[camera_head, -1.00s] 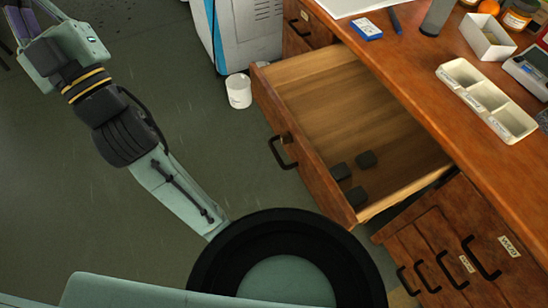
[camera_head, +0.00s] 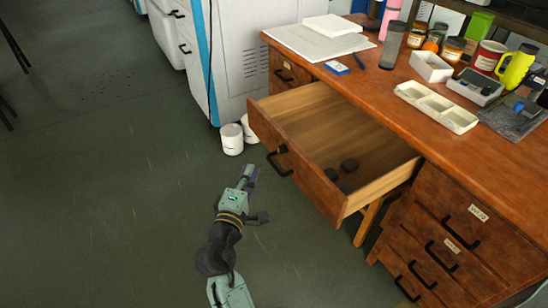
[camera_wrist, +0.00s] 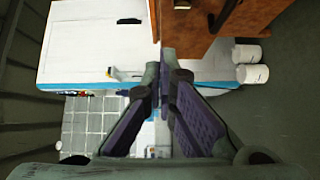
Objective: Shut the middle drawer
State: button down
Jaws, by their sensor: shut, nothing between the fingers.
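The middle drawer (camera_head: 330,140) of the wooden desk is pulled well out, with a black bar handle (camera_head: 279,161) on its front. Wood and a dark handle (camera_wrist: 226,14) show at the top of that view.
White pots (camera_head: 232,139) stand on the floor by the white machine (camera_head: 245,45), left of the drawer. The desk top (camera_head: 385,82) carries papers, a white tray (camera_head: 437,106), jars and a yellow jug (camera_head: 516,66). Shut drawers (camera_head: 440,240) are at the right. Floor in front is clear.

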jog(key=p, duration=0.3)
send_near(278, 134)
jog(key=w+a, duration=0.2)
jog(key=w, duration=0.1)
jog(key=shift+w+d+r+p, duration=0.1)
jog(key=shift+w+d+p, duration=0.3)
jog(key=shift+d, duration=0.25)
jog(key=shift+w+d+r+p, duration=0.1)
jog(key=shift+w+d+p, duration=0.25)
jog(key=shift+d, duration=0.3)
